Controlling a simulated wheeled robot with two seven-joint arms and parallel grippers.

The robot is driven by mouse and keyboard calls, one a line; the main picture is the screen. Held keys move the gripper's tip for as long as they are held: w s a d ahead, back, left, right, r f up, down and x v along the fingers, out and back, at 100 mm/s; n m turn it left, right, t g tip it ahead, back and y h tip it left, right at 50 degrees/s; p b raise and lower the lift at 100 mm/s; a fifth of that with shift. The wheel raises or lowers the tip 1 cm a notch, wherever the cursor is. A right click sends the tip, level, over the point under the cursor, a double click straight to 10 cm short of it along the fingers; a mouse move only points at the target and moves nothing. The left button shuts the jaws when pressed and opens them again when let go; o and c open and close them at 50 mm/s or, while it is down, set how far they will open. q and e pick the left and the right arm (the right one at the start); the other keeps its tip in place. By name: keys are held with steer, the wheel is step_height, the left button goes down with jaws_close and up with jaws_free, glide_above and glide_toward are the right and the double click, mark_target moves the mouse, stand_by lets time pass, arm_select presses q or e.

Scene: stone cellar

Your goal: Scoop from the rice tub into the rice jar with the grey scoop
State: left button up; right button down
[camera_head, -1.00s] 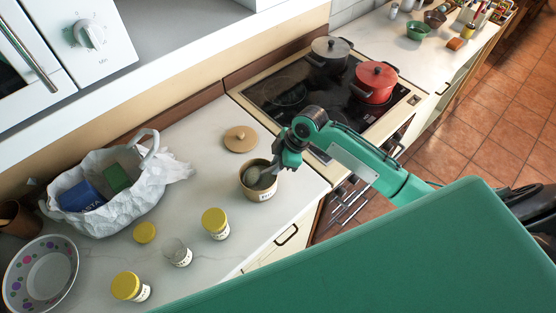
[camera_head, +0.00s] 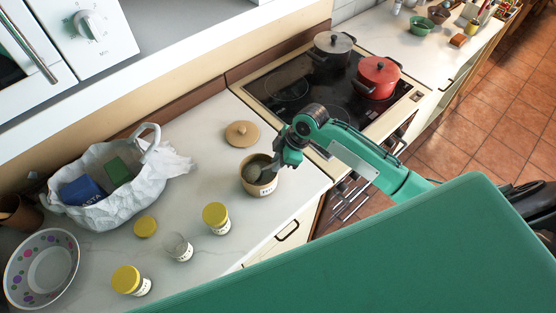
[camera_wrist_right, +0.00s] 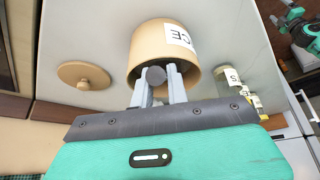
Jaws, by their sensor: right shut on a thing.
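The tan rice tub (camera_head: 265,189) stands open on the counter near its front edge. The right wrist view shows the tub (camera_wrist_right: 140,50) with a label ending in "CE". My right gripper (camera_head: 284,163) is over the tub's rim, shut on the grey scoop (camera_head: 251,173), whose bowl is inside the tub's mouth. In the wrist view the scoop's handle end (camera_wrist_right: 156,76) shows between the fingers (camera_wrist_right: 158,84). Whether rice is in the scoop is unclear. A clear open jar (camera_head: 177,246), probably the rice jar, stands to the left; its label is unreadable. My left gripper is out of view.
Two yellow-lidded jars (camera_head: 216,217) (camera_head: 128,281) flank the clear jar; a loose yellow lid (camera_head: 145,227) lies behind it. A wooden lid (camera_head: 242,134) lies behind the tub. A white bag (camera_head: 105,210), a dotted bowl (camera_head: 40,268) and a stove with pots (camera_head: 376,78) are nearby.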

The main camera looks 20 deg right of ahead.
step_height(320, 180, up, 3)
steer(key=p, duration=0.3)
steer(key=shift+r, duration=2.85)
steer(key=shift+s+d+f+y+b, duration=0.1)
steer(key=shift+d+f+y+b, duration=0.2)
steer(key=shift+b, duration=0.3)
steer(key=shift+s+d+t+y+b, duration=0.15)
steer(key=shift+d+t+y+b, duration=0.2)
steer(key=shift+y+b, duration=0.15)
steer(key=shift+s+d+t+y+b, duration=0.1)
steer(key=shift+d+t+y+b, duration=0.15)
steer(key=shift+d+y+b, duration=0.5)
steer(key=shift+a, duration=0.3)
